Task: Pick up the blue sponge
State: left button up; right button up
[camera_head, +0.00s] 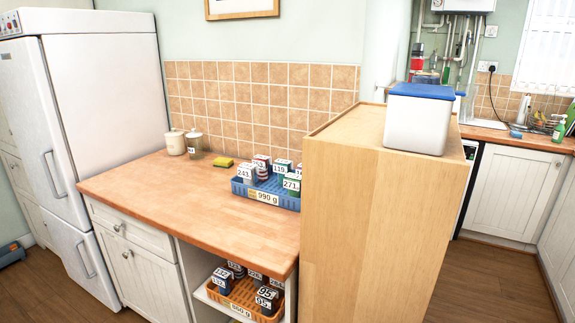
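A small blue item (515,134), which looks like a blue sponge, lies on the far wooden counter at the right, beside a white bottle. It is small in view and its exact shape is hard to tell. A different sponge, yellow with a dark green side (223,162), lies on the near wooden counter by the tiled wall. Neither of my grippers is in view.
A tall wooden cabinet (375,220) with a blue-lidded white box (418,118) stands between the two counters. A blue crate (265,197) with several labelled cans sits on the near counter (170,186). An orange crate (245,298) is on the shelf below. Brown floor (495,275) is open at right.

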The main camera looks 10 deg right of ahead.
aim_at(515, 134)
jog(key=l+u, duration=0.4)
jog(key=l, duration=0.7)
jog(key=l+u, duration=0.4)
jog(key=l, duration=0.7)
jog(key=i+l+u, duration=0.1)
jog(key=l+u, duration=0.35)
jog(key=l, duration=0.95)
jog(key=k+l+u, duration=0.1)
jog(key=l+u, duration=0.35)
jog(key=l, duration=0.95)
jog(key=l+z, duration=0.1)
jog(key=l, duration=0.5)
jog(key=l+z, duration=0.1)
jog(key=l, duration=0.45)
jog(key=i+l+z, duration=0.1)
jog(key=l, duration=0.5)
jog(key=i+l, duration=0.1)
jog(key=l, duration=0.45)
jog(key=l+z, duration=0.15)
jog(key=l, duration=0.45)
jog(key=i, duration=0.05)
